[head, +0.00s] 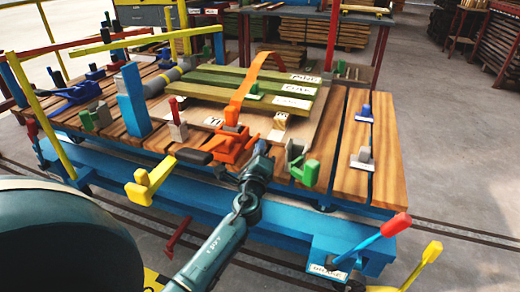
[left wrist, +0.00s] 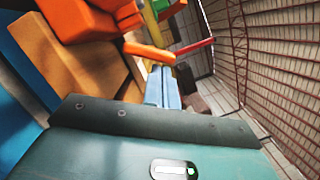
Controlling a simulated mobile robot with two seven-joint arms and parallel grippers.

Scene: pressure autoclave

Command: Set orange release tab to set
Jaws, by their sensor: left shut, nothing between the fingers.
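An orange ratchet-like buckle (head: 230,148) with a dark handle sits at the near edge of the wooden cart deck. An orange strap (head: 262,68) runs from it over the stacked boards. My left gripper (head: 260,152) is shut and empty at the right side of the orange buckle; I cannot tell whether it touches. The release tab cannot be told apart from the other orange parts, and the gripper hides some of them. Close orange parts (left wrist: 75,20) fill the upper left of the left wrist view. My right gripper is not in view.
Green boards (head: 245,85) lie under the strap. A green clamp (head: 303,165) stands just right of my gripper. A yellow lever (head: 150,182) sticks out at the front left. A red-tipped blue lever (head: 372,238) is at the front right.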

